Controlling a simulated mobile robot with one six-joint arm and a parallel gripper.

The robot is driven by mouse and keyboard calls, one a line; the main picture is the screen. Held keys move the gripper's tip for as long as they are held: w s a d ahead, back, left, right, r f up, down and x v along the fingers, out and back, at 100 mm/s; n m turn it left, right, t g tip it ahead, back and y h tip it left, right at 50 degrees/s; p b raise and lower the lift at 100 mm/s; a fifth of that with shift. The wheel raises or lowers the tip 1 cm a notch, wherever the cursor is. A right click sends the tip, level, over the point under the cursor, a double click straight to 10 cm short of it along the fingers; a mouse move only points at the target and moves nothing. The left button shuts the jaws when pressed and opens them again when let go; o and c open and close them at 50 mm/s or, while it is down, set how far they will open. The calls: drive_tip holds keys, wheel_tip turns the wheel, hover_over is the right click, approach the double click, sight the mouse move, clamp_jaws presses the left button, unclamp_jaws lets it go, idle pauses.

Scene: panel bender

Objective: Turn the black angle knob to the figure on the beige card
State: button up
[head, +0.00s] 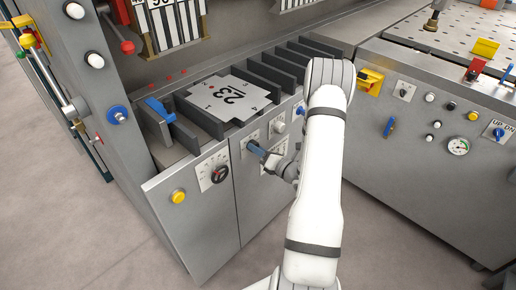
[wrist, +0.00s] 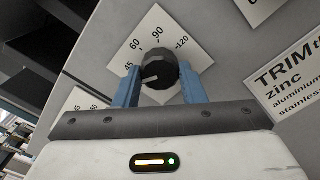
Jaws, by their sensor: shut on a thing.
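The black angle knob (wrist: 160,70) sits on a white dial plate (wrist: 155,30) marked 45, 60, 90 and 120 in the wrist view. Its pale pointer line points left and slightly down, close to the 45 end of the scale. My gripper (wrist: 159,84) is shut on the knob, with one blue finger on each side. In the head view my gripper (head: 257,149) is at the cabinet's front face and hides the knob; part of its plate (head: 248,136) shows. I cannot make out a beige card in either view.
A TRIM label (wrist: 295,80) is right of the dial in the wrist view. Floor at lower left is clear.

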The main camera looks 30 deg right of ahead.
drive_tip(key=shift+m+p, duration=0.5)
drive_tip(key=shift+m, duration=1.1)
drive_tip(key=o, duration=1)
drive_tip(key=v, duration=0.7)
drive_tip(key=shift+s+d+b, duration=0.15)
drive_tip(key=shift+s+b, duration=0.2)
